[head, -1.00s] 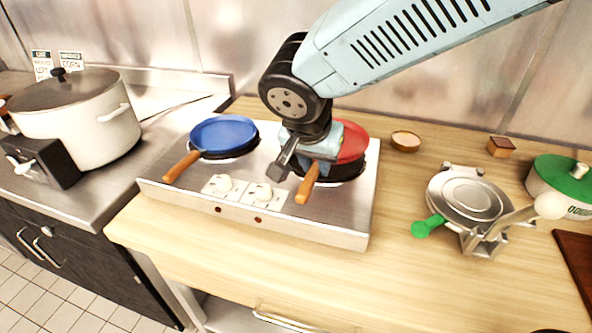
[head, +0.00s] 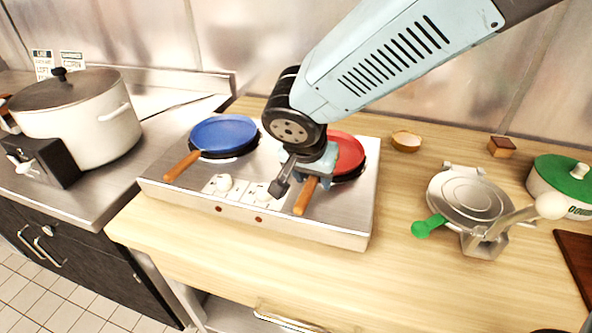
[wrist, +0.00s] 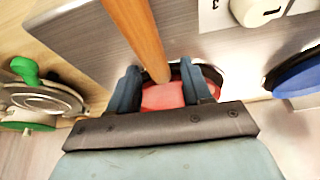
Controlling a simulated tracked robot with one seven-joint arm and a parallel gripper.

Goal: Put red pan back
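The red pan (head: 347,153) sits on the right side of the steel two-burner stove (head: 347,222), its wooden handle (head: 306,196) pointing toward the front. My gripper (head: 300,180) is over the near side of this pan, where the handle joins it, and hides part of the pan. In the wrist view, my gripper (wrist: 160,82) is open, its fingers on either side of the handle's inner end (wrist: 140,40), with visible gaps. Red pan surface (wrist: 165,97) shows between the fingers. The blue pan (head: 223,133) sits on the left burner.
White knobs (head: 224,183) line the stove's front. A large lidded white pot (head: 85,120) stands at left. A small wooden bowl (head: 406,141), a metal press with a green handle (head: 468,200) and a green-lidded pot (head: 565,185) are at right. The wooden counter's front (head: 420,280) is clear.

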